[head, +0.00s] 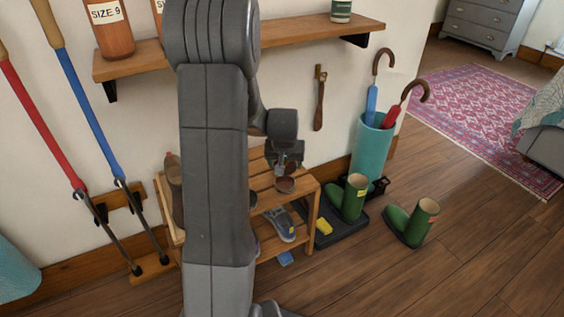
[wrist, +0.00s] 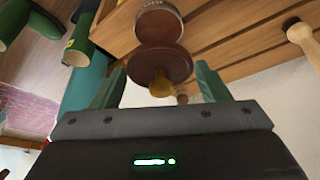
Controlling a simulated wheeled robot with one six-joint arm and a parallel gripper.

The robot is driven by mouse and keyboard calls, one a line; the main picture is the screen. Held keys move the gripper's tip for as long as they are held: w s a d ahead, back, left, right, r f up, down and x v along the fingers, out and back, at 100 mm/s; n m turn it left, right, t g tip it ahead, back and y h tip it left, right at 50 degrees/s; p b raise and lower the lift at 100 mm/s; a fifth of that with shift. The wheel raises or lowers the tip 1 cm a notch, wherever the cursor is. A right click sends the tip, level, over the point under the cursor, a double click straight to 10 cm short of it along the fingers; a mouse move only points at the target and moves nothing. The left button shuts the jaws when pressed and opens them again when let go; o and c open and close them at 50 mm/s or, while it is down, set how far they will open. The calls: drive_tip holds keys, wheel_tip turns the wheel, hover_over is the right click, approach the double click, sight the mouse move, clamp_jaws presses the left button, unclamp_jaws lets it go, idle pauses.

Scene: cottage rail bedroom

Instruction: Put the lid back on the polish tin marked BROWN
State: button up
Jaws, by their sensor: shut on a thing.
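My gripper (head: 288,166) is over the top of the slatted wooden shoe rack in the head view. In the wrist view its green fingers (wrist: 158,78) are closed about a round brown lid (wrist: 160,62) with a small tan knob. A round brown tin (wrist: 160,22) stands just beyond the lid, on the slats. Its lettering is too small to read. In the head view a small reddish-brown round thing (head: 286,185), seemingly the tin, shows just below my gripper. I cannot tell whether lid and tin touch.
The rack (head: 311,190) holds a grey shoe (head: 280,224) on its lower level. Green boots (head: 352,199) and a teal umbrella stand (head: 371,148) are at its right. A wall shelf (head: 285,35) runs above. A wooden-handled thing (wrist: 302,38) lies at right in the wrist view.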

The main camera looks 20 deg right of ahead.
sight(285, 182)
drive_tip(key=shift+f+b, duration=2.1)
drive_tip(key=shift+f, duration=0.95)
drive_tip(key=shift+f, duration=0.15)
drive_tip(key=o, duration=1.1)
drive_tip(key=shift+o, duration=0.2)
drive_tip(key=shift+r+p, duration=2.65)
drive_tip(key=shift+r, duration=0.9)
